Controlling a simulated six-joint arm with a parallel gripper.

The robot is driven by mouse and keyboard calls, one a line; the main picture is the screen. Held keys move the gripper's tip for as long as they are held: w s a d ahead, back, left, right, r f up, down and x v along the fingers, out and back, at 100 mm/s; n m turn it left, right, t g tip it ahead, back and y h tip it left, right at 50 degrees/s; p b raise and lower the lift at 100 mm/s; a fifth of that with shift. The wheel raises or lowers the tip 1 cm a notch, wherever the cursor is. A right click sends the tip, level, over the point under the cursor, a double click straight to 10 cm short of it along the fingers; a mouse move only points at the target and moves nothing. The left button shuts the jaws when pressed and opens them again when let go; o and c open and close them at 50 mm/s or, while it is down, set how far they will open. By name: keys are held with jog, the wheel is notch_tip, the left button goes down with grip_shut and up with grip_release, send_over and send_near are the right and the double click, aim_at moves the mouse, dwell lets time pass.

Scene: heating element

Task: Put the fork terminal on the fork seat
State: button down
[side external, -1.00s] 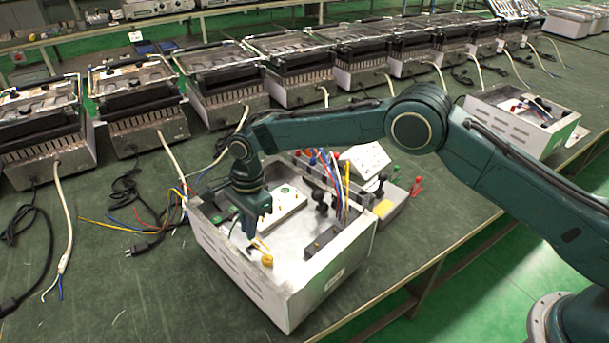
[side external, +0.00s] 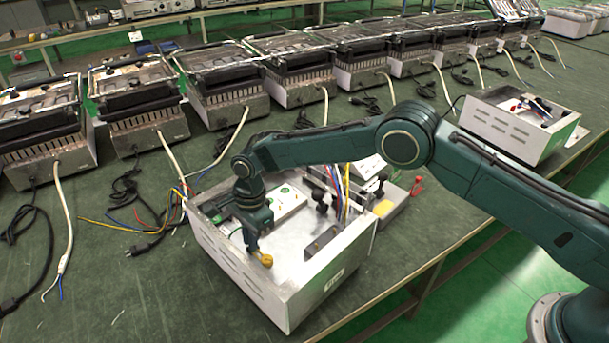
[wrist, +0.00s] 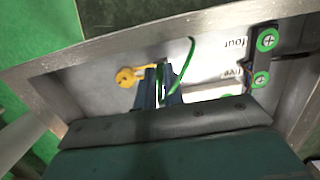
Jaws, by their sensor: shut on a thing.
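My gripper (side external: 251,247) points down inside the open metal box, its tips low near the box floor. In the wrist view the fingers (wrist: 161,72) are close together, shut on the fork terminal at the end of a green wire (wrist: 187,65). The wire loops up beside the right finger. The terminal is mostly hidden between the fingers. A yellow piece with a round knob, which seems to be the fork seat (wrist: 127,77), lies just left of the fingertips. Contact cannot be told.
The metal box (side external: 275,290) has raised walls around the gripper. A black block with green screw terminals (wrist: 261,60) is at the right in the wrist view. Colored wires (side external: 338,185) and a dark block (side external: 322,241) stand to the gripper's right in the side view.

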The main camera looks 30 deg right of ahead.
jog(key=shift+f, duration=0.1)
jog(key=c, duration=1.5)
grip_release()
jog(key=r, duration=0.4)
jog(key=d+r, duration=0.1)
jog(key=r, duration=0.7)
jog(key=shift+w+d+r, duration=0.1)
jog(key=shift+w+d, duration=0.1)
jog(key=shift+d, duration=0.05)
